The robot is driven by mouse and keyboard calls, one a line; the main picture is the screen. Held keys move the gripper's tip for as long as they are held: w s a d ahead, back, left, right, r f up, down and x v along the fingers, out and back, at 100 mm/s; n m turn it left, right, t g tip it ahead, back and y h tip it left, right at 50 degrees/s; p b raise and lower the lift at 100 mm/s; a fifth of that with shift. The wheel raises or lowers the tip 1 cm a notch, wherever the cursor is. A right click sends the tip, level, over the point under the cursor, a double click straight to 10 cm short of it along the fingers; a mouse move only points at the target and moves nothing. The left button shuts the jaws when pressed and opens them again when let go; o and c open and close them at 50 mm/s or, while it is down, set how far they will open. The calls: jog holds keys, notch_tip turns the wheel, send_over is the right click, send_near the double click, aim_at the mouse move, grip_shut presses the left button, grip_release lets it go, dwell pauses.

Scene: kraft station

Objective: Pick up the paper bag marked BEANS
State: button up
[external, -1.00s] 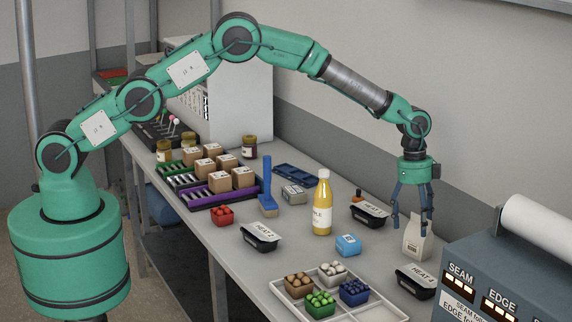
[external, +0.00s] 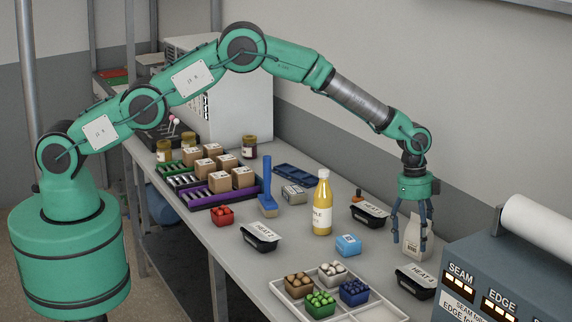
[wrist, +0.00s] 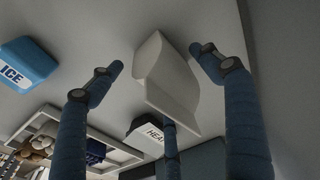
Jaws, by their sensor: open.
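A pale paper bag (external: 413,246) stands upright on the bench at the right, near the wall. A small dark label shows low on its front, too small to read surely. My gripper (external: 411,243) points down over the bag, with its blue fingers spread on different sides of its upper part. In the wrist view the bag (wrist: 165,75) lies between the open fingers of my gripper (wrist: 156,58). Its sides look clear of the two nearer fingers. Whether the third finger touches it I cannot tell.
A black HEAT tray (external: 415,281) sits just in front of the bag, and another (external: 369,214) behind-left. A blue ICE block (external: 348,245) and a yellow bottle (external: 322,205) stand left. The sealing machine (external: 500,275) is close on the right.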

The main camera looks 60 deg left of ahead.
aim_at(417, 228)
jog(key=c, duration=1.5)
jog(key=shift+r, duration=0.15)
notch_tip(417, 228, up, 10)
jog(key=shift+f, duration=0.1)
